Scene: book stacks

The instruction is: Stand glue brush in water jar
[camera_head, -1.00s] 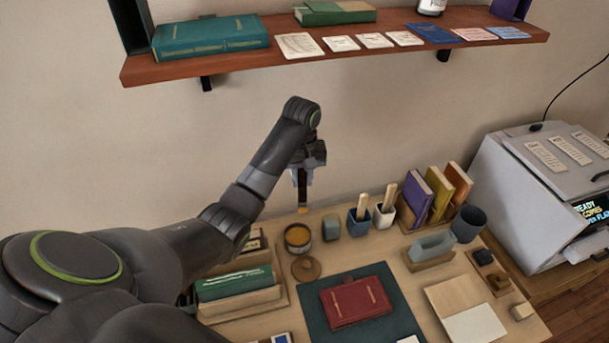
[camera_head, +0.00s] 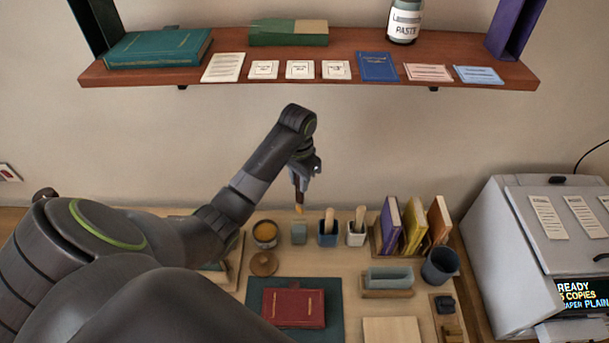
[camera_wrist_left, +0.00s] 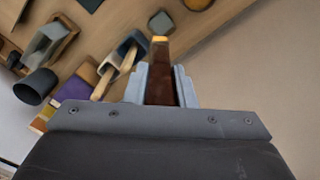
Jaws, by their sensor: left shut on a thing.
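My left gripper (camera_head: 300,180) is shut on the glue brush (camera_head: 299,207), which hangs with its amber tip down. The brush's dark brown body shows between the fingers in the left wrist view (camera_wrist_left: 159,80). The tip is above the table, apart from the containers, near a small grey-green block-like item (camera_head: 299,232). A blue pot (camera_head: 327,240) and a white pot (camera_head: 356,240) each hold a wooden-handled tool. A dark grey-blue cup (camera_head: 441,266) stands farther right. I cannot tell for sure which container is the water jar. My right gripper is not in view.
A round pot with amber contents (camera_head: 265,235) stands left, its wooden lid (camera_head: 263,263) in front. Upright books (camera_head: 413,226) stand right of the pots. A red book (camera_head: 294,307) lies on a dark mat. A shelf (camera_head: 300,66) hangs above; a copier (camera_head: 540,255) stands right.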

